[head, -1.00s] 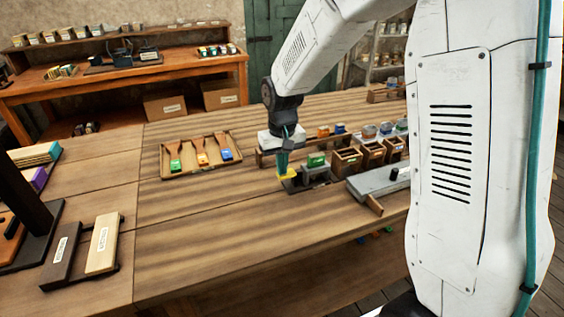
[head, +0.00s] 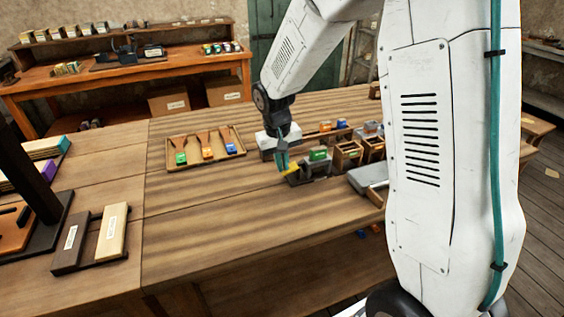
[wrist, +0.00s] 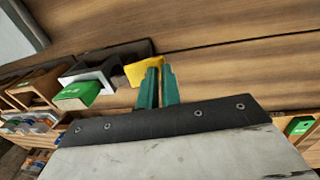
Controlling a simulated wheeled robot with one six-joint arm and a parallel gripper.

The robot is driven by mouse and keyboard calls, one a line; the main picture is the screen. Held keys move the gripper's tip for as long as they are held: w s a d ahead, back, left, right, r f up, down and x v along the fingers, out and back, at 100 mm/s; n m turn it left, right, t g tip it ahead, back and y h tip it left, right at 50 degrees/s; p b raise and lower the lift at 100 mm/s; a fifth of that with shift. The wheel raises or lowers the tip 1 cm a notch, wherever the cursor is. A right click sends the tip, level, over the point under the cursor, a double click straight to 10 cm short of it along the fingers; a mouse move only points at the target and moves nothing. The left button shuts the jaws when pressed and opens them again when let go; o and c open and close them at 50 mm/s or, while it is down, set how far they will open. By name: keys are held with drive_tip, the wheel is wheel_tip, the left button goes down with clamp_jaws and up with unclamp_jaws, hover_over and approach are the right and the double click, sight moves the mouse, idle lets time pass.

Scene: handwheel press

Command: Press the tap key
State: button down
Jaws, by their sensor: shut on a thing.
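My gripper (head: 283,169) points down over the table and its two teal fingers are close together. They are shut on a small yellow piece (wrist: 144,72), which also shows at the fingertips in the head view (head: 290,170). I cannot tell if this piece is the tap key. In the head view, a dark grey fixture (head: 315,170) stands just right of it, with a green block (head: 318,154). The wrist view shows the same green block (wrist: 77,94) left of the fingers. The fingers hide part of the yellow piece.
A wooden tray (head: 169,164) with green, orange and blue-tipped tools lies to the left. Open wooden boxes (head: 347,157) and a grey slab (head: 368,177) stand to the right. A dark press-like stand (head: 40,190) is at far left. The middle of the table is clear.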

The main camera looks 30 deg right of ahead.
drive_tip(key=a+r, duration=0.2)
drive_tip(key=r, duration=0.4)
drive_tip(key=a+r, duration=0.2)
drive_tip(key=r, duration=0.5)
drive_tip(key=shift+w+a+r, duration=0.15)
drive_tip(key=shift+a, duration=0.1)
drive_tip(key=s+d+r, duration=0.1)
drive_tip(key=s+r, duration=0.1)
drive_tip(key=s, duration=1.3)
drive_tip(key=s+d+r+n+t+y, duration=0.1)
drive_tip(key=s, duration=1.4)
drive_tip(key=shift+s+d+r, duration=0.15)
drive_tip(key=shift+s+r, duration=0.05)
drive_tip(key=shift+r, duration=0.15)
drive_tip(key=shift+f, duration=0.1)
drive_tip(key=w+d, duration=0.1)
drive_tip(key=w, duration=1.4)
drive_tip(key=w+d+f+m+g, duration=0.1)
drive_tip(key=w+d, duration=0.1)
drive_tip(key=w, duration=1.3)
drive_tip(key=shift+d+f, duration=0.15)
drive_tip(key=shift+f, duration=0.1)
